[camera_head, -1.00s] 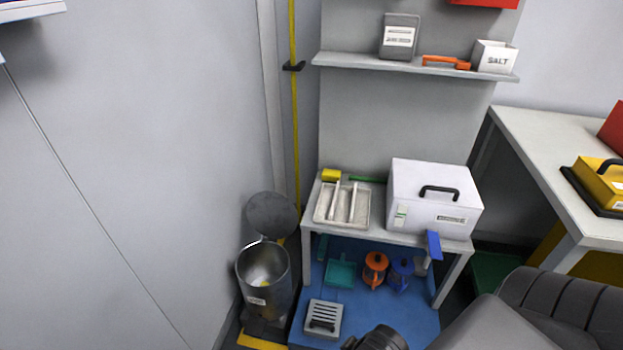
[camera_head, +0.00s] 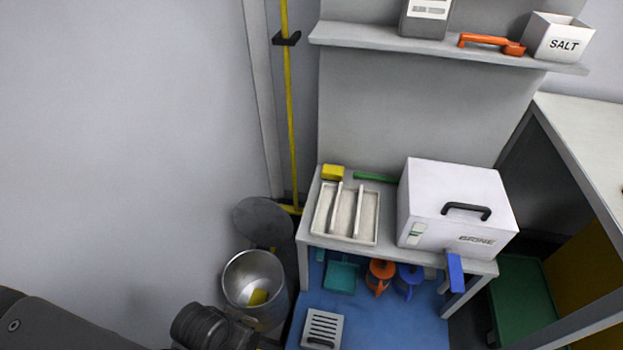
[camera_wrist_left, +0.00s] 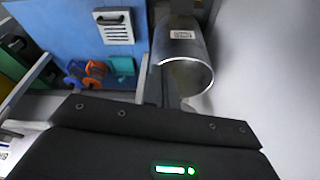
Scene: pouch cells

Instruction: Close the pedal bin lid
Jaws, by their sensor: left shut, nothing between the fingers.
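The pedal bin (camera_head: 270,309) is a metal cylinder on the floor at lower left of the head view, beside the wall. Its round grey lid (camera_head: 264,221) is raised behind the rim, so the bin stands open. A small yellow item lies inside. My left arm comes in from the lower left, in front of the bin; its fingers are not clear there. The left wrist view shows the bin (camera_wrist_left: 178,50) beyond my left gripper (camera_wrist_left: 165,118), which is shut and empty, apart from the bin. The lid cannot be made out there. My right gripper is not in view.
A grey table (camera_head: 310,236) with a divided tray (camera_head: 322,210) and a white box (camera_head: 435,228) stands right of the bin. Under it, a blue mat (camera_head: 385,325) holds several items. A yellow pole (camera_head: 288,110) rises behind the lid. Wall lies close on the left.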

